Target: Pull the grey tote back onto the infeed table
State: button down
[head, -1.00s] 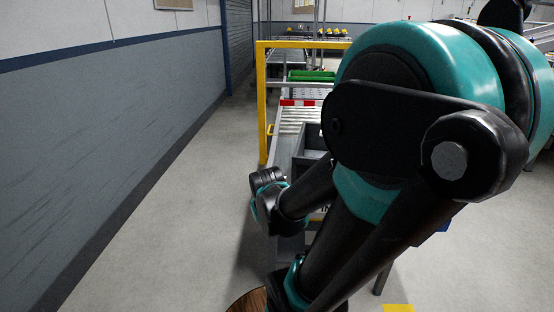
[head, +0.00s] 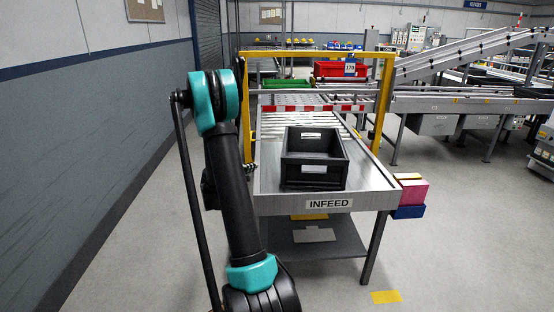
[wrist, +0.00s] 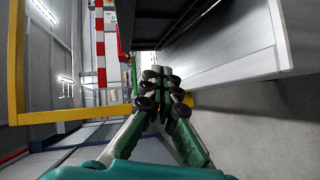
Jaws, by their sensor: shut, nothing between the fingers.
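The grey tote (head: 314,181) is a dark, open, empty-looking bin. It sits upright on the bare metal front part of the infeed table (head: 371,197), close to the front edge, with its back toward the rollers. My gripper (wrist: 164,88) is shut and empty in the wrist view, its dark finger pads together. In the head view it is mostly hidden behind my arm, by the table's left side, apart from the tote. In the wrist view a dark grey panel fills the upper right; I cannot tell whether it is tote or table.
A yellow frame (head: 247,120) and a red-and-white striped bar (head: 300,108) stand over the conveyor behind the tote. Green (head: 288,84) and red (head: 340,69) bins are farther back. Coloured boxes (head: 411,190) are at the table's right. Floor at left is clear.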

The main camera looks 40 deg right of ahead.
jog(key=w+d+f+h, duration=0.1)
jog(key=w+d+f+n+h, duration=0.1)
jog(key=d, duration=0.1)
jog(key=w+d+f, duration=0.1)
jog(key=shift+w+d+n+t+h, duration=0.2)
jog(key=shift+w+n+t+h, duration=0.1)
jog(key=shift+w+t+h, duration=0.1)
jog(key=x, duration=0.9)
jog(key=shift+d, duration=0.15)
jog(key=d, duration=0.1)
jog(key=s+d, duration=0.1)
jog(key=d, duration=0.1)
jog(key=shift+d, duration=0.15)
jog(key=shift+s+d, duration=0.2)
jog(key=shift+d, duration=0.35)
jog(key=s+d, duration=0.1)
jog(key=d, duration=0.3)
jog(key=s+d, duration=0.1)
jog(key=d, duration=0.1)
jog(key=shift+s, duration=0.35)
jog(key=shift+a, duration=0.1)
